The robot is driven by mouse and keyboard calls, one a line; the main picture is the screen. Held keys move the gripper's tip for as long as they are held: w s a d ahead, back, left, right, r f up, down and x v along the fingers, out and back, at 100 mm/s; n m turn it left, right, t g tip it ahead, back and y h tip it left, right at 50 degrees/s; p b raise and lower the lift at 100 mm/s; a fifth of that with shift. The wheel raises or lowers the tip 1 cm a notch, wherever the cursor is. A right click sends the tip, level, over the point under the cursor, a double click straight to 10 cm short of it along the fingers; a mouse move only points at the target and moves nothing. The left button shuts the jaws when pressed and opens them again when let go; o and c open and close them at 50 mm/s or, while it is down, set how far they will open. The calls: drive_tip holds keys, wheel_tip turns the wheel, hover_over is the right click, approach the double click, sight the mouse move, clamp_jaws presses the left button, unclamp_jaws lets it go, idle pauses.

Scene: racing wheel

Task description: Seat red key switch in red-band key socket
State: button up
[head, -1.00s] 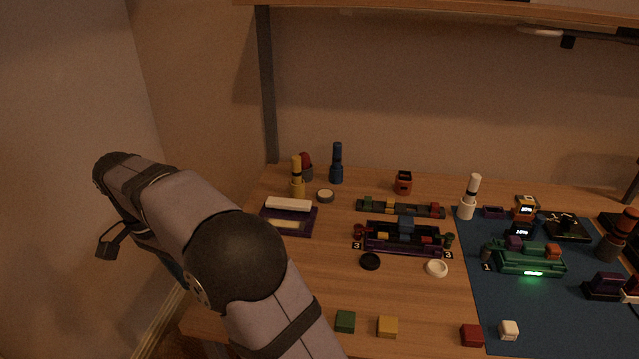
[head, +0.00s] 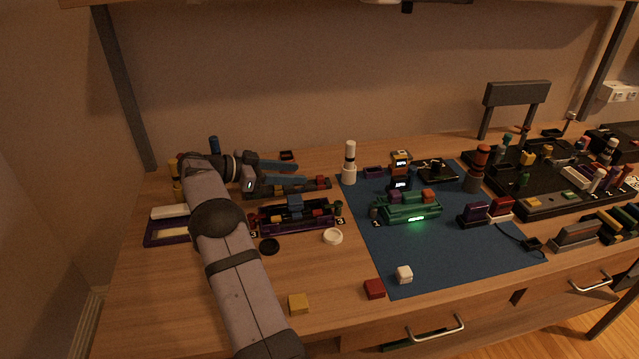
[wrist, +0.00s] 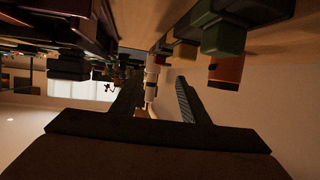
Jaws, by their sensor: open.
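I cannot tell for sure which red piece is the key switch. A red block (head: 501,207) sits on a pale base on the blue mat, beside a purple block (head: 475,212) on a dark base. A loose red cube (head: 375,289) lies near the table's front edge. No red-banded socket can be made out clearly. My gripper (head: 292,175) is over the back left of the table, by the long rail of coloured blocks (head: 318,184). In the wrist view my gripper (wrist: 155,100) has its two fingers apart, with nothing held between them.
A purple tray (head: 249,219) and a glowing green tray (head: 408,212) stand near the middle. A white bottle (head: 349,165) stands just right of my gripper. A yellow cube (head: 298,303) and a white cube (head: 404,274) lie in front.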

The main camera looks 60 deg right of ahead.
sight(319, 177)
drive_tip(key=shift+f+p+x, duration=0.15)
drive_tip(key=shift+p+x, duration=0.4)
drive_tip(key=shift+x, duration=1.25)
drive_tip(key=shift+f+p+x, duration=0.15)
drive_tip(key=shift+p+x, duration=0.4)
drive_tip(key=shift+x, duration=1.3)
drive_tip(key=shift+s+a, duration=0.1)
drive_tip(key=shift+a, duration=0.1)
clamp_jaws()
